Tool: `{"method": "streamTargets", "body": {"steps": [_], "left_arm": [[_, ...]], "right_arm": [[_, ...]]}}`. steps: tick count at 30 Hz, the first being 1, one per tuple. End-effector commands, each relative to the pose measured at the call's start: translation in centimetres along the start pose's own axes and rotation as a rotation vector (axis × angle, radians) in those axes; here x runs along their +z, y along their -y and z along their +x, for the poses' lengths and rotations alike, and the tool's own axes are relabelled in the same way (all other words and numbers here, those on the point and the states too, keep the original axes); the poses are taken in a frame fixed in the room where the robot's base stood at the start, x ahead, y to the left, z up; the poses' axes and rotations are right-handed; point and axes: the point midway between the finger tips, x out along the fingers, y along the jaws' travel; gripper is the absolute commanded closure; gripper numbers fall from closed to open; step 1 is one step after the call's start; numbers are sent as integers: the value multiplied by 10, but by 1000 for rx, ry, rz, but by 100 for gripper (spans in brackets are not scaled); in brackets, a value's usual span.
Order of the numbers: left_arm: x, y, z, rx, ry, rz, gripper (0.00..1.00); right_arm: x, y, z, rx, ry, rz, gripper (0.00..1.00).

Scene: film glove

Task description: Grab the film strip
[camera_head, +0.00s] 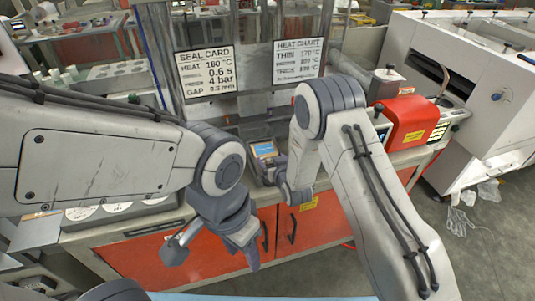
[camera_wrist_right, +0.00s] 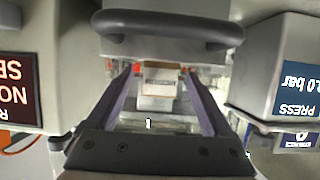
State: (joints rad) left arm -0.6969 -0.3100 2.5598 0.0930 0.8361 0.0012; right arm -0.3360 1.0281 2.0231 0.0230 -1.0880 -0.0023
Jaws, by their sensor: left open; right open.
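I cannot make out the film strip for certain in either view. My left gripper (camera_head: 212,252) hangs open and empty in front of the red-doored cabinet, its two fingers well apart. My right gripper shows in the right wrist view (camera_wrist_right: 160,75) with its two purple-grey fingers spread. Between and beyond them is a small whitish block (camera_wrist_right: 158,92); I cannot tell what it is. It does not appear gripped. In the head view my right arm reaches in to the middle of the machine, and its wrist hides much of what lies there.
A seal card (camera_head: 206,72) and a heat chart (camera_head: 298,60) hang on the machine's clear panels. A red box (camera_head: 411,121) sits right of my right arm. A grey bar (camera_wrist_right: 168,28) and grey housings flank my right gripper. Thin gloves (camera_head: 460,222) lie on the floor.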

Motion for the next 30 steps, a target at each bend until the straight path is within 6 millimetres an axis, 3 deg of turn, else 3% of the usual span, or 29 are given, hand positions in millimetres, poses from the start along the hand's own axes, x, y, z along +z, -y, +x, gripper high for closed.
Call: {"method": "streamTargets", "body": {"steps": [9, 11, 16, 30], "left_arm": [[0, 0, -2, 0, 0, 0, 50], [0, 0, -2, 0, 0, 0, 50], [0, 0, -2, 0, 0, 0, 50], [0, 0, 2, 0, 0, 0, 50]], "right_arm": [[1, 0, 6, 0, 0, 0, 15], [1, 0, 6, 0, 0, 0, 34], [0, 0, 6, 0, 0, 0, 99], [-11, 0, 2, 0, -3, 0, 100]]}}
